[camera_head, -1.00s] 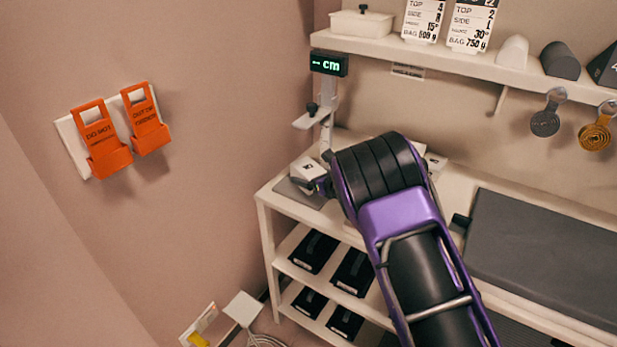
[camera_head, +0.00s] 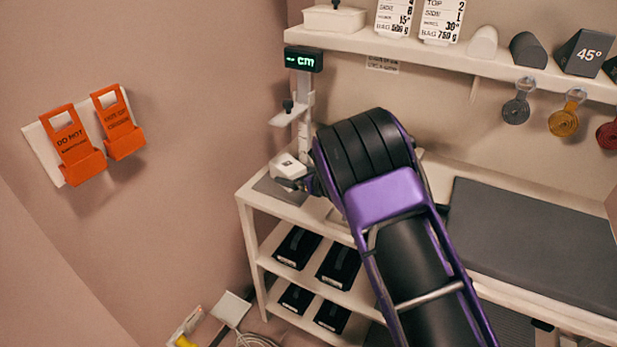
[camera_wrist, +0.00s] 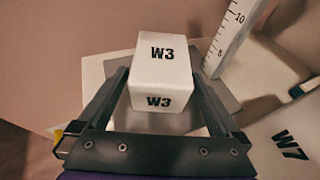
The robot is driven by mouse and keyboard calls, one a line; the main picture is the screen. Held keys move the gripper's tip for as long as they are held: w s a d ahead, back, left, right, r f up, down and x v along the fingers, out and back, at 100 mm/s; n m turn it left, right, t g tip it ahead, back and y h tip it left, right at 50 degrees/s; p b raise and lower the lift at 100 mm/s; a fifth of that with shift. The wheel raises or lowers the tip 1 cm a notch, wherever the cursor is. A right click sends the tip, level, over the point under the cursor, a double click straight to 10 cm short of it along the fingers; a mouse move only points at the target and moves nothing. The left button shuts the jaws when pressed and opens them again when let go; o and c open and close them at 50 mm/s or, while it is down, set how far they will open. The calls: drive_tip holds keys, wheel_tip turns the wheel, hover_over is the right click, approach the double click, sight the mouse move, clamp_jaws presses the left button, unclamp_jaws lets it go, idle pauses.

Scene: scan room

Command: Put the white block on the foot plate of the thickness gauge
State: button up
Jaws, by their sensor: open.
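The white block marked W3 (camera_wrist: 163,62) is between the two fingers of my gripper (camera_wrist: 160,80) in the wrist view. The fingers are open, one on each side of it. The head view shows the block (camera_head: 287,163) over the grey foot plate (camera_head: 264,187) at the left end of the bench; it looks set down there, but its underside is hidden. The foot plate also shows around the block in the wrist view (camera_wrist: 223,92). The thickness gauge's upright scale (camera_wrist: 236,30) rises just behind, with its lit cm display (camera_head: 304,60) on top. My arm hides part of the gripper.
The gauge's pale arm (camera_head: 288,114) juts out above the plate. A wall shelf (camera_head: 400,48) runs over the bench. A dark grey pad (camera_head: 535,230) lies on the right, and the wall is close on the left.

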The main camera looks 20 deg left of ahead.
drive_tip(key=v, duration=0.8)
drive_tip(key=shift+s+d+r, duration=0.1)
drive_tip(key=shift+s+d, duration=0.05)
drive_tip(key=shift+d, duration=0.05)
